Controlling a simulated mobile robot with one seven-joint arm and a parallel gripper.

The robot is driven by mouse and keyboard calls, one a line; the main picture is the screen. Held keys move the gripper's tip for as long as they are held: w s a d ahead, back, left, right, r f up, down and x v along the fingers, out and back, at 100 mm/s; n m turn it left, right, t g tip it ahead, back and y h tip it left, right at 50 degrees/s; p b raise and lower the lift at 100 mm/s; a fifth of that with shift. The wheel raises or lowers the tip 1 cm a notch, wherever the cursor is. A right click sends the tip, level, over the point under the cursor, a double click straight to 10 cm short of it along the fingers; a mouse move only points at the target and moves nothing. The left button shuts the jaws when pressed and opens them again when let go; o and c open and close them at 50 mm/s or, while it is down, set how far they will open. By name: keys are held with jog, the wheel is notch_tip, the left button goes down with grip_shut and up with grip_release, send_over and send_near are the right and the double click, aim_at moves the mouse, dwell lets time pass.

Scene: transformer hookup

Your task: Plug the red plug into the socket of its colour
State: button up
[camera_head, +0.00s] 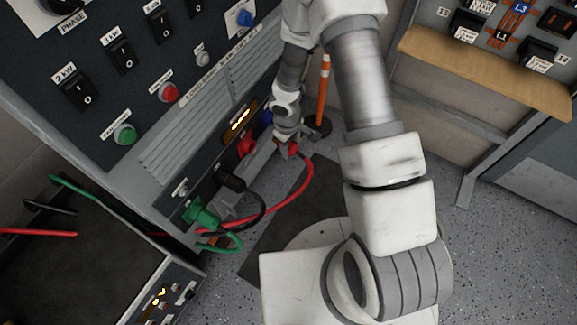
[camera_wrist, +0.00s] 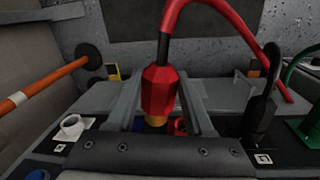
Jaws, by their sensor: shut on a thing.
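The red plug (camera_wrist: 161,88), with a red cable rising from its back and a brass tip, is between the two fingers of my gripper (camera_wrist: 160,96) in the wrist view. My gripper (camera_head: 287,141) is shut on it in the head view, close to the lower ledge of the cabinet. The red socket (camera_head: 247,146) is on that ledge, to the left of my gripper and apart from the plug. In the wrist view, part of the red socket (camera_wrist: 181,126) shows just beyond the brass tip; the rest is hidden.
A blue socket (camera_head: 267,117) is beside the red one. A black plug (camera_head: 232,179) and a green plug (camera_head: 205,216) sit along the ledge with their cables. An orange-and-white post (camera_head: 323,90) stands behind my gripper. A wooden shelf (camera_head: 485,75) is at the right.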

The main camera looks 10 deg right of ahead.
jog(key=s+f+n, duration=0.1)
jog(key=s+f, duration=0.1)
jog(key=s+a+f+n, duration=0.1)
jog(key=f, duration=0.1)
jog(key=shift+s+a+f, duration=0.1)
jog(key=shift+s+f, duration=0.1)
jog(key=shift+s, duration=0.15)
jog(key=shift+b, duration=0.3)
jog(key=shift+w+a+p, duration=0.95)
jog(key=shift+a, duration=0.25)
jog(key=shift+w+a+p, duration=0.9)
jog(key=shift+a, duration=0.25)
jog(key=shift+w+a, duration=1.05)
jog(key=shift+a, duration=0.3)
jog(key=o, duration=1.6)
jog(key=shift+c, duration=0.2)
